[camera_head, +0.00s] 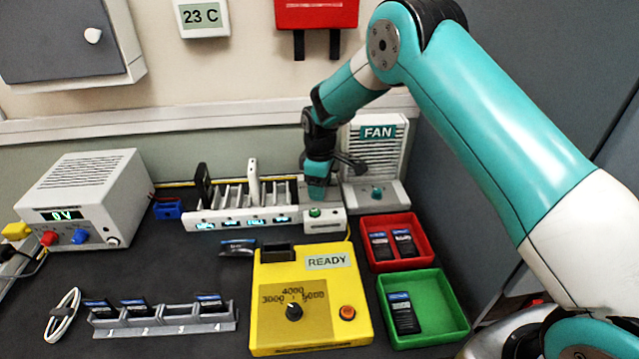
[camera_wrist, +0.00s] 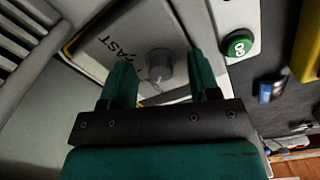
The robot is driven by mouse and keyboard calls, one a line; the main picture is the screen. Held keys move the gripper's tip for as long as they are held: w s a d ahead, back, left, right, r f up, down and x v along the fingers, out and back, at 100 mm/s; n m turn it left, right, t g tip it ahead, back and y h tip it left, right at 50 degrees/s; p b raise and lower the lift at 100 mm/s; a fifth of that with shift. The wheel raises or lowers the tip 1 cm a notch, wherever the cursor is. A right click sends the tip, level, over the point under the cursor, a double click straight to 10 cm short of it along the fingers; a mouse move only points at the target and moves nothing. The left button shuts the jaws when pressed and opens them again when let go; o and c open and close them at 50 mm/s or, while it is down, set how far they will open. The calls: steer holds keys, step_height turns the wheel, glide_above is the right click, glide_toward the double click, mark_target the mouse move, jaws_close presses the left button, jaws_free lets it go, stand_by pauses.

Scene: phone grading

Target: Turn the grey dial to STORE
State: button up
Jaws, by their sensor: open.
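The grey dial (camera_wrist: 159,64) shows in the wrist view on a light plate (camera_wrist: 120,22) marked FAST. I see no STORE marking, and I cannot tell where the dial points. My gripper (camera_head: 317,192) is open, with its fingers either side of the dial in the wrist view; I cannot tell whether they touch it. In the head view my gripper is over the right end of the white charging rack (camera_head: 335,224) and hides the dial.
A green GO button (camera_wrist: 238,44) is close to the dial. The fan (camera_head: 398,160), with its own teal knob (camera_head: 376,193), stands just right of my gripper. The red tray (camera_head: 425,232), green tray (camera_head: 460,305) and yellow tester (camera_head: 265,300) are nearer the front.

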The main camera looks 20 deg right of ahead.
steer(key=shift+r, duration=0.1)
step_height(320, 180, up, 17)
steer(key=b, duration=0.2)
steer(key=shift+r, duration=0.15)
stand_by(0.3)
steer(key=s+a+r+m+y, duration=0.1)
steer(key=s+a+r, duration=0.15)
steer(key=s, duration=0.55)
steer(key=s+a+r+m+y, duration=0.1)
steer(key=s+r, duration=0.3)
steer(key=s, duration=0.5)
steer(key=s+a+f+m+y, duration=0.1)
steer(key=s+m+y, duration=0.1)
steer(key=s, duration=1.8)
steer(key=shift+a, duration=0.15)
steer(key=shift+f, duration=0.1)
steer(key=shift+c, duration=0.4)
